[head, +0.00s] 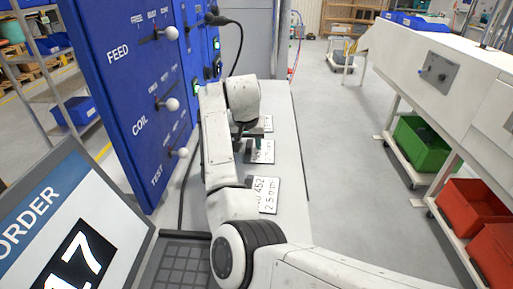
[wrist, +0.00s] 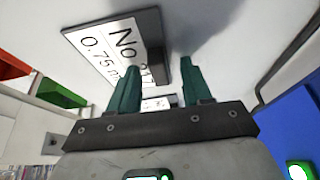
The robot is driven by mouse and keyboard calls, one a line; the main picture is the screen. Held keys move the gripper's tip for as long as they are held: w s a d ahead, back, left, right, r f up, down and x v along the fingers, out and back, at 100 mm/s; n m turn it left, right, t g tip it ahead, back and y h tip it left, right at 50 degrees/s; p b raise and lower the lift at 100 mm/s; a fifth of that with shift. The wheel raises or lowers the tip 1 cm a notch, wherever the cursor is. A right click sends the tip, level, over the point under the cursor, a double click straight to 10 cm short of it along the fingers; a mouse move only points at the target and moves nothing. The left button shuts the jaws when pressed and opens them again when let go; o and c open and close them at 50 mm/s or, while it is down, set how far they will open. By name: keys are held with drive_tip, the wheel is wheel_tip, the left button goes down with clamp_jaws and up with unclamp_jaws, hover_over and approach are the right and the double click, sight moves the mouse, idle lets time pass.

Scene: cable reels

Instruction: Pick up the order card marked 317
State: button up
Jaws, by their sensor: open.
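In the wrist view a white card (wrist: 97,48) reads "No", digits that seem to begin with 3, and "0.75 m". A dark bar (wrist: 151,45) lies along one end of it, and my left finger covers part of the print. My gripper (wrist: 160,68) is open, its teal fingers apart with nothing between their tips. The card lies beyond the left finger; I cannot tell whether they touch. In the head view my gripper (head: 257,142) is over the cards at the bench's far half. A middle card (head: 264,157) and a far card (head: 265,123) are partly hidden by it.
A nearer card (head: 266,194) reading "452, 2.5 mm" lies on the pale bench (head: 288,215). A blue panel (head: 135,80) with levers stands left of my arm. An order screen (head: 75,235) shows "17", its left part cut off.

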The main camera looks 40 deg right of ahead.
drive_tip(key=shift+c, duration=0.5)
clamp_jaws()
drive_tip(key=shift+r, duration=0.1)
